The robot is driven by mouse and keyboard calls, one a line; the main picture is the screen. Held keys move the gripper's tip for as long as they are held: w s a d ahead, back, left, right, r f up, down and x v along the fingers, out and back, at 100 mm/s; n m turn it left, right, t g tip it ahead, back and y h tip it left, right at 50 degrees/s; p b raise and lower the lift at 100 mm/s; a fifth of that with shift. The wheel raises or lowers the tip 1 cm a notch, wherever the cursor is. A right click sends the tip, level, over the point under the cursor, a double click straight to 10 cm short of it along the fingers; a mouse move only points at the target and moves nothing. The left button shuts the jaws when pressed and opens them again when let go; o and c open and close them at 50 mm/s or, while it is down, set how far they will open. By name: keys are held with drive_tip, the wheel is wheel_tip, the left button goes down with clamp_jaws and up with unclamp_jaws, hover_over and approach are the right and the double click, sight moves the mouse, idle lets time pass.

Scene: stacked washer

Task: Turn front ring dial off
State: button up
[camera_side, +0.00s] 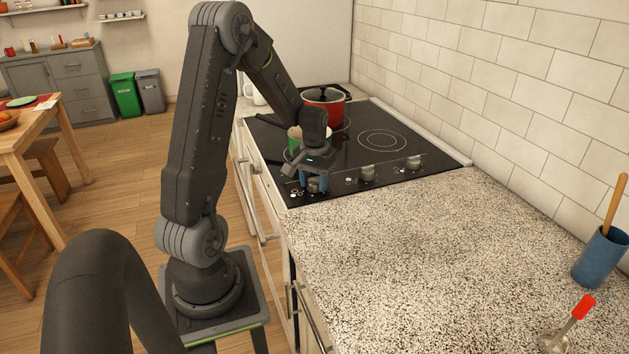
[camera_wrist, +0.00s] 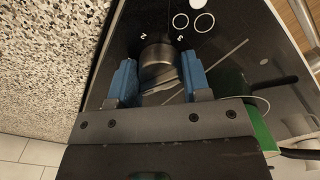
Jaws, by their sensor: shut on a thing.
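The black cooktop (camera_side: 360,150) is set in the speckled counter and has a row of silver dials along its near edge. In the side view, my gripper (camera_side: 314,184) points down at the leftmost dial, which it largely hides. In the wrist view, the silver dial (camera_wrist: 157,64) sits between the blue fingers of my gripper (camera_wrist: 160,80). The gripper is shut on this dial, with white number marks beside it on the black glass. The middle dial (camera_side: 367,173) and the right dial (camera_side: 413,162) stand free.
A green vessel (camera_side: 294,133) is close behind my gripper and also shows in the wrist view (camera_wrist: 262,130). A blue utensil holder (camera_side: 600,257) stands at the right.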

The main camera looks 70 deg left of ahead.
sight(315, 178)
drive_tip(key=n, duration=0.4)
drive_tip(key=shift+n, duration=0.3)
idle(0.5)
drive_tip(key=o, duration=0.9)
drive_tip(key=shift+o, duration=0.2)
drive_tip(key=shift+r, duration=0.1)
wheel_tip(315, 178, up, 14)
